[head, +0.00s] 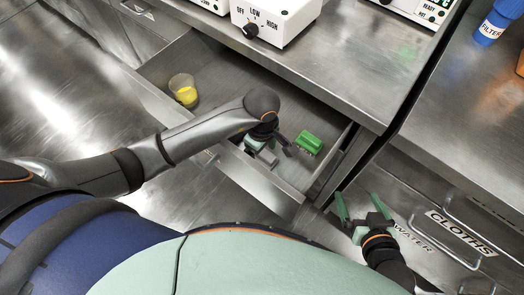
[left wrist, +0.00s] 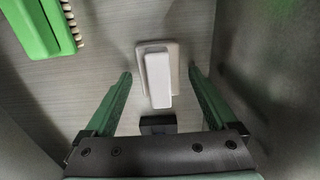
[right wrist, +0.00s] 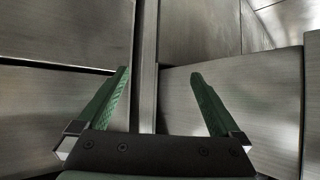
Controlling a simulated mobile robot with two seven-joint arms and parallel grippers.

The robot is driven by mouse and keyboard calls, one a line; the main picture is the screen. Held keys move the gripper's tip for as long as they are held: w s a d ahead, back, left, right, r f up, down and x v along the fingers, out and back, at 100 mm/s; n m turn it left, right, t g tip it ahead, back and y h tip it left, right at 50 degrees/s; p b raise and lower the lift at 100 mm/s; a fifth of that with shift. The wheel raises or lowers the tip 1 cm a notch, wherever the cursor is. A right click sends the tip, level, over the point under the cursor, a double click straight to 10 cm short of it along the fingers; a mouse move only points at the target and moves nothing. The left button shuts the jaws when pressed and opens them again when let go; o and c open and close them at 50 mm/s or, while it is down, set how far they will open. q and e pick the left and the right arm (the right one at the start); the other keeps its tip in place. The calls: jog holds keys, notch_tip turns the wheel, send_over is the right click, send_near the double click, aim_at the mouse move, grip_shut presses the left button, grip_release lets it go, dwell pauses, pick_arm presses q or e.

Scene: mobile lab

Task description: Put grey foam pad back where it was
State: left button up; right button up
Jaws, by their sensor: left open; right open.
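The grey foam pad (left wrist: 158,80) lies on the drawer floor in the left wrist view. It shows as a pale block on a wider, flat grey-beige base. My left gripper (head: 270,144) reaches down into the open drawer. Its fingers are open, one on each side of the pad, with gaps showing between them and it. In the head view my gripper and wrist largely hide the pad. My right gripper (head: 358,200) is open and empty, in front of the cabinet to the right of the drawer.
The open drawer (head: 225,165) also holds a green brush (head: 309,142) right of my left gripper and a clear cup with yellow contents (head: 184,90) at the left. A white device with a knob (head: 275,20) stands on the counter. A handled drawer labelled CLOTHS (head: 461,233) is at the right.

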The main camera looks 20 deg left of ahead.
pick_arm(q)
notch_tip(320, 180, up, 3)
jog(key=shift+w+r+p, duration=0.1)
jog(key=shift+r+p, duration=0.1)
jog(key=shift+p, duration=0.4)
notch_tip(320, 180, up, 9)
jog(key=p, duration=0.1)
pick_arm(e)
jog(key=shift+s+a+f+g, duration=0.15)
jog(key=shift+s+f+g, duration=0.1)
jog(key=shift+s+g, duration=0.25)
jog(key=shift+s+a+f+g, duration=0.1)
jog(key=shift+s+f+g, duration=0.2)
jog(key=shift+s, duration=0.35)
pick_arm(q)
jog(key=shift+p, duration=0.35)
pick_arm(e)
jog(key=shift+r, duration=0.1)
